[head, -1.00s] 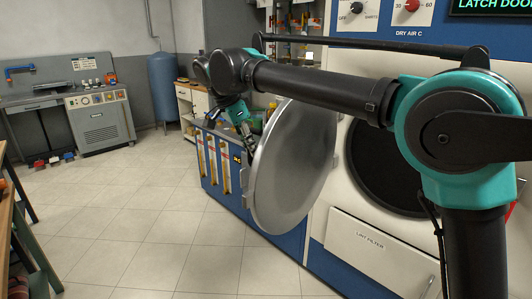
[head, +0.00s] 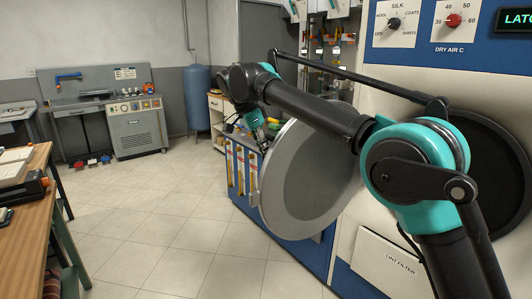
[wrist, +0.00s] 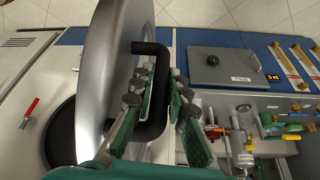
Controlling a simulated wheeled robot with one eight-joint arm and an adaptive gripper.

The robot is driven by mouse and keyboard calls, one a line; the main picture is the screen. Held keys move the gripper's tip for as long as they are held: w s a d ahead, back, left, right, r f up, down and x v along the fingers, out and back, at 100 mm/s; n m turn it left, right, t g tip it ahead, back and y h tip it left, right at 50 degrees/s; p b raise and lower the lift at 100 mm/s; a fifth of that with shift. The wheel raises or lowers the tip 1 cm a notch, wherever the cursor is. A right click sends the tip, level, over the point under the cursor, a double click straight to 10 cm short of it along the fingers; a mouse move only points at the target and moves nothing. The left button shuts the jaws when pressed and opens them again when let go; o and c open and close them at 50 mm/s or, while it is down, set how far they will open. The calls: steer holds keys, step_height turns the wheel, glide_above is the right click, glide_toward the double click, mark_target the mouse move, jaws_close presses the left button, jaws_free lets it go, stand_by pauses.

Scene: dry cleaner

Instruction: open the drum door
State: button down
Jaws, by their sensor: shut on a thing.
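The drum door (head: 300,205), a round grey metal disc, stands swung well out from the machine front in the head view. It also fills the upper left of the wrist view (wrist: 112,65). Its black bracket-shaped handle (wrist: 150,48) sticks out from the door's face. My gripper (wrist: 162,88) has its green-padded fingers shut around the bar of this handle. In the head view my gripper (head: 262,137) is at the door's far left edge, and the handle is mostly hidden there. The dark drum opening (head: 503,170) shows partly behind my arm.
A lint filter panel (head: 392,262) is below the opening. A blue-fronted unit (head: 238,170) stands beyond the door. A wooden table (head: 25,215) is at the left, and a grey press station (head: 138,127) at the back. The tiled floor (head: 165,215) between is clear.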

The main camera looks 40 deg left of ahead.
steer(key=c, duration=1.5)
jaws_free()
steer(key=shift+r, duration=0.1)
steer(key=v, duration=0.7)
steer(key=shift+r, duration=0.15)
steer(key=shift+s, duration=0.1)
